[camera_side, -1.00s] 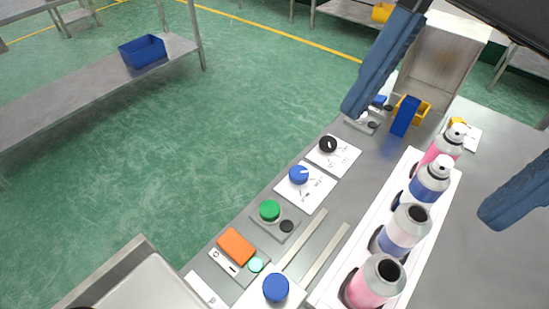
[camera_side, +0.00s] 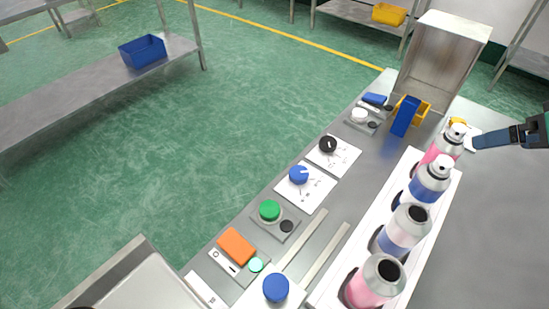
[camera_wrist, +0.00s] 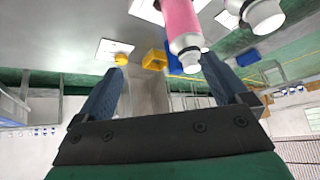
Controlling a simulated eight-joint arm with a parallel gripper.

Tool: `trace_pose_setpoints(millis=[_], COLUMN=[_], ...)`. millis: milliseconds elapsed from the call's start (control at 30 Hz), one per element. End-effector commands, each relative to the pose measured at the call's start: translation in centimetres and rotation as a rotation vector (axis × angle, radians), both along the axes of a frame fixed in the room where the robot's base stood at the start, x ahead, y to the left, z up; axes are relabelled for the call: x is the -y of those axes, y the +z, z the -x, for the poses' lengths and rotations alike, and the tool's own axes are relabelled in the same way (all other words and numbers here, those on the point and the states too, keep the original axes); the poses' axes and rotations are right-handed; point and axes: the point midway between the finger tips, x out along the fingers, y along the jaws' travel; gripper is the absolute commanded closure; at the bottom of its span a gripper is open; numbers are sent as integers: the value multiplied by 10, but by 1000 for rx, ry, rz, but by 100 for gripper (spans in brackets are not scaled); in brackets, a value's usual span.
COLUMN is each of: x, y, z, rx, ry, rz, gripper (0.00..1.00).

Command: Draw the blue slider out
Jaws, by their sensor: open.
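A round blue knob (camera_side: 276,288) sits on a white plate at the bottom of the side view, beside two pale parallel rails (camera_side: 305,240); it looks like the blue slider, and the frame's lower edge cuts off part of its plate. My gripper (camera_side: 476,138) enters from the right edge of the side view, by the far end of the can row and far from the blue knob. In the wrist view my gripper (camera_wrist: 162,64) has its two fingers spread apart with nothing held between them. The blue knob does not show in the wrist view.
A white rack (camera_side: 330,290) holds several spray cans. An upright blue block (camera_side: 405,116) and a yellow bin (camera_side: 424,108) stand near an open metal box (camera_side: 443,62). A black dial (camera_side: 328,145), blue dial (camera_side: 299,175), green button (camera_side: 270,210) and orange rocker (camera_side: 236,246) line the left edge.

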Motion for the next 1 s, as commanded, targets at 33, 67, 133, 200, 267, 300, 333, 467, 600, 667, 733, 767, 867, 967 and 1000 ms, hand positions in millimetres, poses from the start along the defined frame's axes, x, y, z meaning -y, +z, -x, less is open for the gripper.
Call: trace_pose_setpoints(millis=[33,67,133,200,267,300,333,467,600,667,733,767,867,967,1000], x=[6,8,10,10,10,9,9,-7,-46,-65,-91,-103,-150,-198,-216], y=[-4,-5,-1,7,17,24,30,49,56,59,61,62,64,63,62], z=[2,2,2,2,2,2,2,-2,-8,-9,-9,-8,-1,15,23], rx=[10,14,19,19,18,18,18,-10,-82,-114,-153,-172,-239,-305,-329], ry=[8,16,23,25,26,25,25,100,280,365,475,527,719,921,994], rz=[28,41,54,54,53,52,52,60,89,105,129,141,192,255,280], gripper=[23,27,27,27,27,27,27,27,27,27,27,27,27,27,27])
